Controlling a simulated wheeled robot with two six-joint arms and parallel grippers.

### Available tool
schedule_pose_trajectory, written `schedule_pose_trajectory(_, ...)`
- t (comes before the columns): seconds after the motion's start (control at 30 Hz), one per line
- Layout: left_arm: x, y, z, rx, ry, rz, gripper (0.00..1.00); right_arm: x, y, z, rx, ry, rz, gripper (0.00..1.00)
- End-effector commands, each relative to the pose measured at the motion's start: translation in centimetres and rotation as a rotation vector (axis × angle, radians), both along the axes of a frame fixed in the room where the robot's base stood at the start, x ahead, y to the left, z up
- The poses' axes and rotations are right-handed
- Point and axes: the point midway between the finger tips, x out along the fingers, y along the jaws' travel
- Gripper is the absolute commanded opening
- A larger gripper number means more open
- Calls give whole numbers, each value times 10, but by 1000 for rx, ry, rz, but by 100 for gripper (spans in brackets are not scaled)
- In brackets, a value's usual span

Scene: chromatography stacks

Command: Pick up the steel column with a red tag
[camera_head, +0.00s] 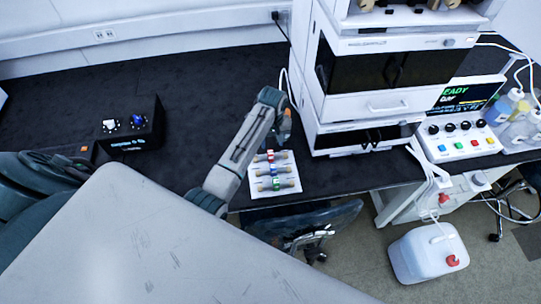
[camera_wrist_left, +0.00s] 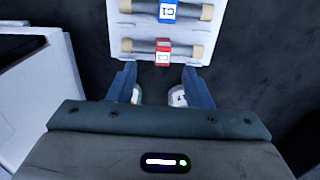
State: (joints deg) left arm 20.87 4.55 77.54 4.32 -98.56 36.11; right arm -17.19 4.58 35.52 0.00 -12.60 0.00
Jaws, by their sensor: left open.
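The steel column with a red tag (camera_head: 270,157) lies across the far end of a white tray (camera_head: 254,188). In the left wrist view the red-tagged column (camera_wrist_left: 144,46) lies just beyond the fingertips, its tag near the middle between them. A blue-tagged column (camera_wrist_left: 189,12) marked C1 lies parallel beyond it, and a green-tagged column (camera_head: 286,184) lies at the tray's near end. My left gripper (camera_wrist_left: 160,80) is open with no column between its fingers. In the head view my left gripper (camera_head: 283,125) is partly hidden by its own wrist.
A white instrument stack (camera_head: 362,105) stands close to the right of my left gripper. A black box with knobs (camera_head: 137,125) stands on the dark bench to the left. A control panel (camera_head: 460,143) and bottles are at the right.

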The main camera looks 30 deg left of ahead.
Motion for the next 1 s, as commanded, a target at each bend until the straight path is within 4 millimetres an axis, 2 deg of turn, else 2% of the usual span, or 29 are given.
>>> schedule_pose_trajectory(0.27,0,3,-18,0,1,-1,45,0,0,11,0,0,0,36)
schedule_pose_trajectory(0.43,1,8,-39,0,1,0,45,0,0,25,0,0,0,36)
schedule_pose_trajectory(0.6,1,7,-59,0,0,-1,45,0,1,27,1,0,0,36)
schedule_pose_trajectory(0.9,2,7,-63,0,-2,-1,45,0,1,26,1,0,0,36)
schedule_pose_trajectory(1.0,2,7,-63,0,-2,-1,26,0,1,26,1,0,-1,36)
